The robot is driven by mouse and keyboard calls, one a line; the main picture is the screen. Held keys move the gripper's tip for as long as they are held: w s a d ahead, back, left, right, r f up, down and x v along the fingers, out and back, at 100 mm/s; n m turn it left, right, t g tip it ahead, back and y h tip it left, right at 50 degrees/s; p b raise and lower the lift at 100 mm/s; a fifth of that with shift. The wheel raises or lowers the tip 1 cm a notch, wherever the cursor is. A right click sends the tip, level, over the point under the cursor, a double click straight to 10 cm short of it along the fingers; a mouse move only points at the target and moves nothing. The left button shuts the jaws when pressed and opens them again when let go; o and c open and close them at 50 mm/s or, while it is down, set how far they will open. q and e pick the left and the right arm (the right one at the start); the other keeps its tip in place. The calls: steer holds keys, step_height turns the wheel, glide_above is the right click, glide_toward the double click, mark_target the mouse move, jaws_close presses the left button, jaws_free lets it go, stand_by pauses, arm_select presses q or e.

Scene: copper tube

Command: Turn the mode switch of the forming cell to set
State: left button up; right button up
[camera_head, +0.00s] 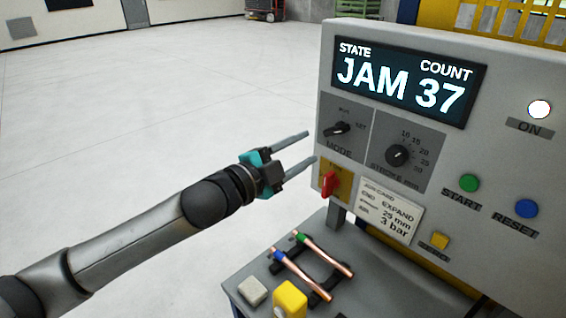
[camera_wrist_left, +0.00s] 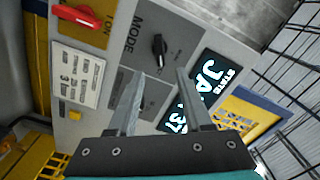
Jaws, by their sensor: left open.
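The mode switch (camera_head: 340,129) is a small black knob on a dark plate at the left of the forming cell's grey panel (camera_head: 480,150). A SET label stands to its right and another label above it; I cannot tell for sure which it points to. My left gripper (camera_head: 310,147) is open and empty, its fingers reaching toward the panel just left of the switch. In the left wrist view the switch (camera_wrist_left: 158,48) shows just beyond and between the fingertips, apparently untouched. My right gripper is not in view.
The display (camera_head: 405,80) reads JAM, 37. The stroke dial (camera_head: 397,155) is right of the switch, and a red handle (camera_head: 329,184) is below it. Green (camera_head: 468,183) and blue (camera_head: 526,208) buttons sit farther right. Copper tubes (camera_head: 322,256) lie on a rack below. Open floor lies left.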

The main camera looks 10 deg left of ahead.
arm_select(q)
steer(key=shift+b+v, duration=0.4)
steer(key=shift+v, duration=2.05)
steer(key=s+a+f+n+g+y, duration=0.2)
steer(key=s+f+n+g+y, duration=0.15)
steer(key=s+f+n, duration=0.5)
steer(key=s+a+f+n+g+y, duration=0.2)
steer(key=s+f+n+y, duration=0.35)
steer(key=f, duration=0.65)
steer(key=s+a+f+n+g+y, duration=0.1)
steer(key=s+a+f+n+g, duration=0.15)
steer(key=s, duration=0.45)
steer(key=s+a+f+n+g, duration=0.1)
steer(key=s+f+g, duration=0.25)
steer(key=s, duration=0.35)
step_height(320, 180, down, 28)
steer(key=s+b, duration=0.1)
steer(key=b, duration=0.6)
steer(key=s+a+f+g+b, duration=0.1)
steer(key=s+f+b, duration=0.3)
steer(key=s+f, duration=0.4)
steer(key=s+a+f+g+b, duration=0.1)
steer(key=s+f+b, duration=0.3)
steer(key=s+f, duration=0.4)
step_height(320, 180, down, 6)
steer(key=shift+a+f+y, duration=0.2)
steer(key=shift+a+y, duration=0.1)
steer(key=shift+a, duration=0.1)
